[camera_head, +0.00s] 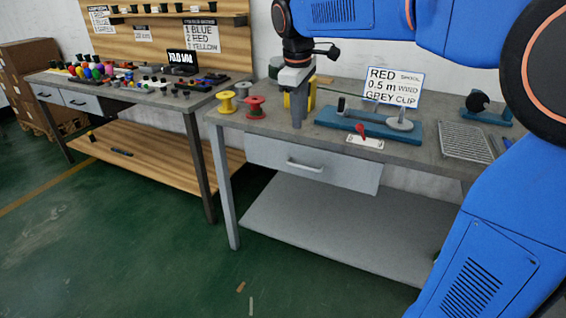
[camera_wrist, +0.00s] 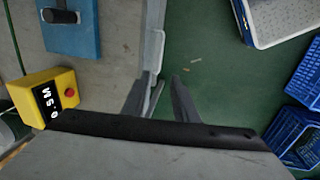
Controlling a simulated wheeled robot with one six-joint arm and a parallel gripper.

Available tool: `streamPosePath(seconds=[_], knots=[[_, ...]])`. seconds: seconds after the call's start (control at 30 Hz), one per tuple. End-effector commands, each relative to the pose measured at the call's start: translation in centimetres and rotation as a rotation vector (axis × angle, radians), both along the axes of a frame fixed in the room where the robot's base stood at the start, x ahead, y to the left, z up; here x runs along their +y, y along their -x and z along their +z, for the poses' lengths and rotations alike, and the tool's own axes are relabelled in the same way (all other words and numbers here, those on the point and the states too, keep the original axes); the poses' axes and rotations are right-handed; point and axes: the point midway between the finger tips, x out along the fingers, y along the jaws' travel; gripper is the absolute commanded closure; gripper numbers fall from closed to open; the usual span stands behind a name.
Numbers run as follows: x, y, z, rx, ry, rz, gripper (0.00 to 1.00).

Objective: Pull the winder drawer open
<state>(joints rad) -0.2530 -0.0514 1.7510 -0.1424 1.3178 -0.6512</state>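The winder drawer (camera_head: 345,175) is a grey front under the right-hand table's top, and it looks shut. Its pale bar handle (camera_head: 305,167) is on the front face. My gripper (camera_head: 297,118) points down above the front part of the tabletop in the head view, higher than the handle. In the wrist view my gripper (camera_wrist: 158,92) is open, with its two dark fingers apart. A pale grey strip at the table's front edge (camera_wrist: 154,50) shows between and beyond the fingers. I cannot tell whether it is the handle. The gripper holds nothing that I can see.
Yellow and red spools (camera_head: 255,107) are to the left. A yellow box (camera_wrist: 45,95) marked 0.5M is near my gripper. Blue crates (camera_wrist: 305,75) stand on the floor.

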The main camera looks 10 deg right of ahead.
Motion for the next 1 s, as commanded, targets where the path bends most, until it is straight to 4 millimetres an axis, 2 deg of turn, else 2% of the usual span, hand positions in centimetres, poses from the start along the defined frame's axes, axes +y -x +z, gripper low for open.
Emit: streamPosePath(seconds=[0.17,0.37,1.0], knots=[[0.5,-0.9,-0.2,0.009,0.009,0.023,0.74],[0.2,-1.1,-2.3,0.01,0.009,0.022,0.74],[-1.0,-2.8,-13.4,0.01,0.009,0.021,0.74]])
